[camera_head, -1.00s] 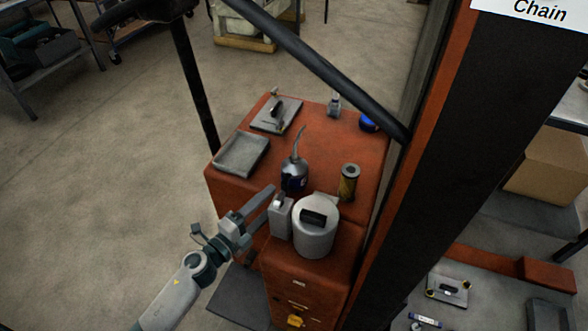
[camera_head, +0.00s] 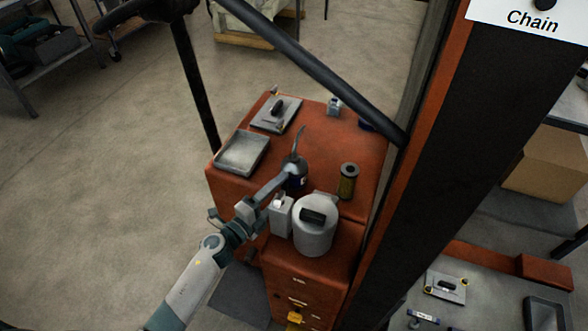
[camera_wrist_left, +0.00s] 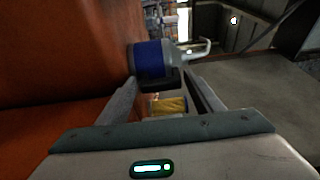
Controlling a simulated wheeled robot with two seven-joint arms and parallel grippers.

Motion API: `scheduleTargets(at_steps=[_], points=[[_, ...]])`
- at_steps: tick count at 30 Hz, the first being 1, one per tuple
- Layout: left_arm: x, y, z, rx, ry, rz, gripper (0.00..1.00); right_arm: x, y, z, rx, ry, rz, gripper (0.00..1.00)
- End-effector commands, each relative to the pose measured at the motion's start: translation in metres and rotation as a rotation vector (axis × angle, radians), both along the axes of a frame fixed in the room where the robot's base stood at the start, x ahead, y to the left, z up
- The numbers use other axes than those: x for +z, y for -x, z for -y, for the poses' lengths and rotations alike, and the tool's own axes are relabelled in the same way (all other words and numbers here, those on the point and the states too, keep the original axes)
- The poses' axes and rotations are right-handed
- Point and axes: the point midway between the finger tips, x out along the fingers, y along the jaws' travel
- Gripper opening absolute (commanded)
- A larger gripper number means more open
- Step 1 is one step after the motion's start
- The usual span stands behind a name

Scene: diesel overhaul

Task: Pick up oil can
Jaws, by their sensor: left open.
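The oil can (camera_head: 297,171) stands upright on the orange surface, with a dark blue body, a grey metal top and a thin bent spout. In the left wrist view the oil can (camera_wrist_left: 152,58) lies sideways in the picture, just beyond the fingers. My left gripper (camera_head: 285,179) is open, its fingers pointing at the can's lower body from the front left. The left gripper also shows in the left wrist view (camera_wrist_left: 160,90). I cannot tell whether a finger touches the can. My right gripper is not in view.
A yellow and black filter cylinder (camera_head: 348,181) stands right of the can. A grey round canister (camera_head: 314,232) and a small grey box (camera_head: 280,215) stand close in front. A shallow grey tray (camera_head: 242,153) lies at the left. A dark bar crosses above the surface.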

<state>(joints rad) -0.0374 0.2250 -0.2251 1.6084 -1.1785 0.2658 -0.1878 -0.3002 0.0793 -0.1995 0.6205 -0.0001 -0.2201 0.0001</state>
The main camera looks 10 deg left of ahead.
Motion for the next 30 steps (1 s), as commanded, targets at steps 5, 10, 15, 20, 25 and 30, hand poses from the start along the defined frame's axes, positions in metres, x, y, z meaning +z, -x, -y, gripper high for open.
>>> scheduleTargets(at_steps=[5,10,15,20,25,30], points=[[-0.0002,-0.0004,0.0002,0.000,-0.001,0.000,0.60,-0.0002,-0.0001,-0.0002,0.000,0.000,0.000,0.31],[-0.0001,-0.0004,0.0002,0.000,0.000,0.000,0.60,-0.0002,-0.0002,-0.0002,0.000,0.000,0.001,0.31],[0.0000,-0.0002,0.0002,0.000,0.000,0.000,0.46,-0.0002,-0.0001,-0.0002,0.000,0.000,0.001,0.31],[0.0015,-0.0007,0.0004,0.000,0.001,0.003,0.10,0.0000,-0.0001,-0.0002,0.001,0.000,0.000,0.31],[0.0014,-0.0006,0.0003,0.000,0.000,0.002,0.10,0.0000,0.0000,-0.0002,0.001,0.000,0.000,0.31],[0.0048,-0.0008,0.0003,-0.001,0.000,0.002,0.10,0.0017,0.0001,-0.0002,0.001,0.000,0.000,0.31]])
